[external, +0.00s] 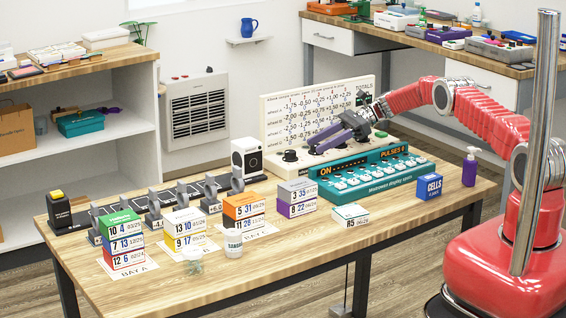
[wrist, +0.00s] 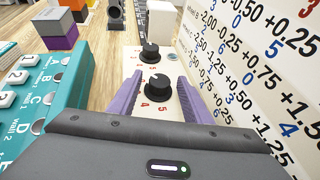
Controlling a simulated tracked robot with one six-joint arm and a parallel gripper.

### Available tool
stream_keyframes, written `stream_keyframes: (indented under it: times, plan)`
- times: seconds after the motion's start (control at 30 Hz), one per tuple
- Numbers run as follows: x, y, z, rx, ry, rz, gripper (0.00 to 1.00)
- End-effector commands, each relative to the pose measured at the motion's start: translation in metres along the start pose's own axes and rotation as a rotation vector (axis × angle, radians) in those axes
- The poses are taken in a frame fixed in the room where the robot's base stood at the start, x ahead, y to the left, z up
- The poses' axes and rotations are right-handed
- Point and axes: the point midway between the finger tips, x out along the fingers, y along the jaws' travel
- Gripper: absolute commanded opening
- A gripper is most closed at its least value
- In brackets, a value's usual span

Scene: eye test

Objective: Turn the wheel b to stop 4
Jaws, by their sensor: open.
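The pale board (external: 272,110) with rows of numbers stands at the back of the table, with black wheels along its base. One black wheel (external: 290,155) shows left of my gripper (external: 317,149). In the wrist view, a nearer black wheel (wrist: 160,87) sits between the purple fingers of my gripper (wrist: 160,78), which are spread apart on either side of it. Red digits 4 and 5 are printed near it. A second black wheel (wrist: 150,52) stands beyond the fingertips. I cannot read which wheel is b, or the nearer wheel's exact stop.
A teal console (external: 372,178) with buttons and a lit display stands close in front of the board. A white speaker-like box (external: 247,157) is to the left. Stacked number blocks (external: 297,197) and a blue box (external: 429,187) stand nearer the front.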

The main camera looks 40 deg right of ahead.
Motion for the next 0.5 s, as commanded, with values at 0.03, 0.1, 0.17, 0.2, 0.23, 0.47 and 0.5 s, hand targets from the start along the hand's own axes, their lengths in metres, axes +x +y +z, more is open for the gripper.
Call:
stream_keyframes:
  times: [0.03,0.1,0.17,0.2,0.23,0.47,0.5]
  plan:
    - [-0.002,0.0,0.0,0.0,0.0,-0.001,0.45]
    - [-0.005,0.0,0.0,0.0,0.0,-0.001,0.45]
    - [-0.011,-0.001,0.0,0.0,0.0,-0.001,0.45]
    - [-0.015,-0.001,0.0,0.0,0.0,-0.002,0.45]
    - [-0.019,-0.001,0.0,0.0,0.001,-0.003,0.45]
    - [-0.056,-0.001,-0.001,0.0,0.0,-0.003,0.45]
    - [-0.063,-0.001,-0.001,0.0,0.0,-0.003,0.45]
